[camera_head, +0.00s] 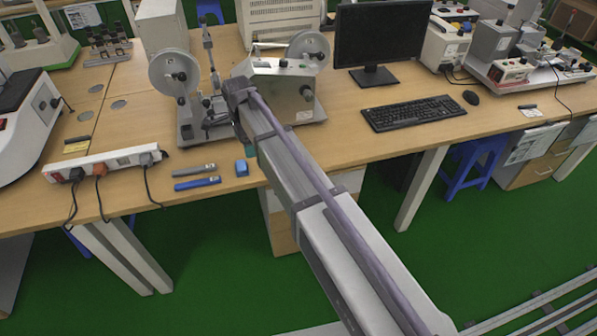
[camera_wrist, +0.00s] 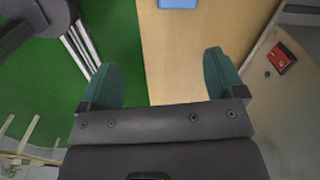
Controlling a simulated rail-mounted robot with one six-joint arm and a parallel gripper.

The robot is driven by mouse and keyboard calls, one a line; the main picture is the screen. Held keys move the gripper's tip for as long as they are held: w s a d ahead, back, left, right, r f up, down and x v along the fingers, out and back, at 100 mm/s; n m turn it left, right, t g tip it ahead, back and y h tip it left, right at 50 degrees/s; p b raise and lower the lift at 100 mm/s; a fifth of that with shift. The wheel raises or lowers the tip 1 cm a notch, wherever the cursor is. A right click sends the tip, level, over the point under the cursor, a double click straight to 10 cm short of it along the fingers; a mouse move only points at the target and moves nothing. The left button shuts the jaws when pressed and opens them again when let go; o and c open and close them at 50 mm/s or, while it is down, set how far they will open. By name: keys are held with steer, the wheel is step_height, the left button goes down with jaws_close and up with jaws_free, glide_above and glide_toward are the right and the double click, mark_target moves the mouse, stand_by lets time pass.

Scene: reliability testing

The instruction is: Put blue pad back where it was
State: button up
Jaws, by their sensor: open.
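A small blue pad (camera_head: 242,168) lies on the wooden table near its front edge, just right of two pen-like tools. In the wrist view a blue piece, likely this pad (camera_wrist: 178,4), is cut off by the top edge. My gripper (camera_wrist: 160,78) is open, with its two green fingers apart and nothing between them. The blue piece is beyond the fingertips and not touched. In the head view my arm hides most of the gripper; only a bit of green finger (camera_head: 250,148) shows, just above and right of the pad.
A blue tool (camera_head: 197,184) and a grey tool (camera_head: 194,170) lie left of the pad. A white power strip (camera_head: 110,162) is farther left. A grey machine with reels (camera_head: 285,90) stands behind my gripper. A keyboard (camera_head: 413,113) and monitor (camera_head: 380,40) are to the right.

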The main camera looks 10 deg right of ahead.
steer(key=s+d+n, duration=0.7)
steer(key=s+d, duration=0.1)
steer(key=s, duration=0.4)
steer(key=s+d+n, duration=0.8)
steer(key=s+d, duration=0.1)
steer(key=s, duration=0.2)
steer(key=shift+s+d, duration=0.3)
steer(key=shift+s, duration=0.1)
step_height(320, 180, up, 3)
steer(key=p, duration=0.3)
